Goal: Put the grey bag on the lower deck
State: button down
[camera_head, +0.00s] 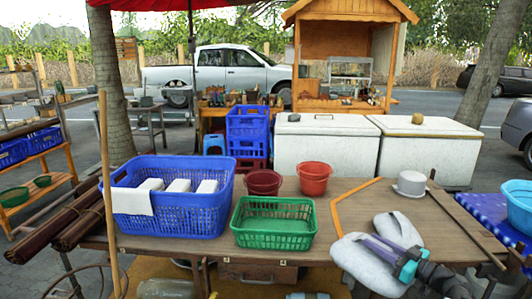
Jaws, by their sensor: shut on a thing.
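The grey bag (358,262) is pale and bulky, at the right front of the wooden table in the head view. Its upper part shows behind my gripper (384,247). My gripper comes in from the lower right and is shut on the bag, with its purple fingers across the bag's middle. The bag overlaps the table's front edge in the picture; I cannot tell if it touches the tabletop. The lower deck (136,272) is a brown board under the table, partly hidden by the tabletop.
On the table (190,246) stand a blue basket (180,222) with white blocks, a green basket (273,238), two reddish pots (313,182) and a grey lidded pot (410,184). A glass jar (166,289) and a wooden box (257,272) occupy the lower deck. A pole (108,190) stands at left.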

jog(key=s+a+f+n+g+y, duration=0.1)
jog(key=a+f+g+y, duration=0.1)
jog(key=a, duration=0.7)
jog(key=s+a+f+n+g+y, duration=0.1)
jog(key=a+f+n+g+y, duration=0.1)
jog(key=a, duration=0.8)
jog(key=shift+s+a+f+n+p, duration=0.3)
jog(key=shift+s+f+p, duration=0.1)
jog(key=shift+f, duration=0.35)
jog(key=shift+d, duration=0.45)
jog(key=shift+s, duration=0.1)
